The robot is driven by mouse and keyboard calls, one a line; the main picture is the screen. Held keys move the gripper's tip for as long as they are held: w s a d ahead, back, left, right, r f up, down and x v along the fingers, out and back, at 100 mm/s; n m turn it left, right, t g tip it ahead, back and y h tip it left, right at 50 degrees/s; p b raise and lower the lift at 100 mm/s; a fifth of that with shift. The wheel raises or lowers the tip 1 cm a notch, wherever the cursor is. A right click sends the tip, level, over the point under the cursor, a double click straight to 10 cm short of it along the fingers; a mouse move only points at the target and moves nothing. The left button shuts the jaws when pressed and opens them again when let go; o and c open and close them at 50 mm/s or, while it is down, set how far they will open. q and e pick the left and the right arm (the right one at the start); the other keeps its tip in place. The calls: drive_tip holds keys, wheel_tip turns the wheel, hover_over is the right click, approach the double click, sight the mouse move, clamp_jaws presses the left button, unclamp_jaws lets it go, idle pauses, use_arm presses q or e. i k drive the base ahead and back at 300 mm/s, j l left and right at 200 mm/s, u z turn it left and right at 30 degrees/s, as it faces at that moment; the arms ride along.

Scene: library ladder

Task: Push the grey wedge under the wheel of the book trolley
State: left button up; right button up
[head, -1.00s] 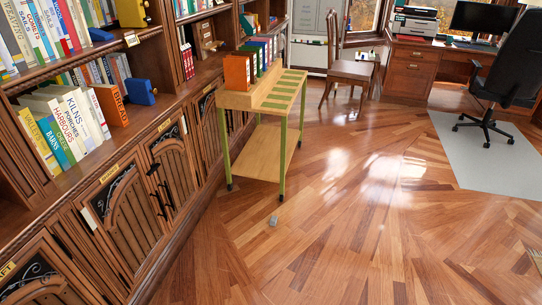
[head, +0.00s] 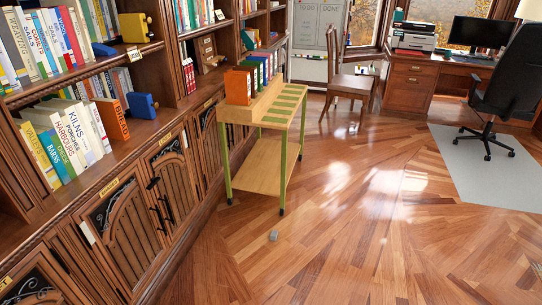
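The book trolley (head: 268,110) stands on the wooden floor beside the bookcase, with a light wood top, a lower shelf and green legs. It has small dark wheels; the front right wheel (head: 282,212) and front left wheel (head: 229,201) show. The grey wedge (head: 273,236) lies on the floor in front of the trolley, just apart from the front right wheel. Binders in orange, green, blue and other colours stand on the trolley's top. Neither of my grippers is in view.
The bookcase (head: 150,170) with cupboards below runs along the left. A wooden chair (head: 350,85) stands behind the trolley. A desk (head: 410,85), office chair (head: 505,90) and grey mat (head: 470,165) are at the right back. The floor (head: 380,240) in front and to the right is clear.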

sight(273, 235)
drive_tip(key=i+j+z, duration=0.15)
drive_tip(key=i+j, duration=0.2)
drive_tip(key=i, duration=0.25)
drive_tip(key=i+j+z, duration=0.1)
drive_tip(key=i+j, duration=0.35)
drive_tip(key=i, duration=0.15)
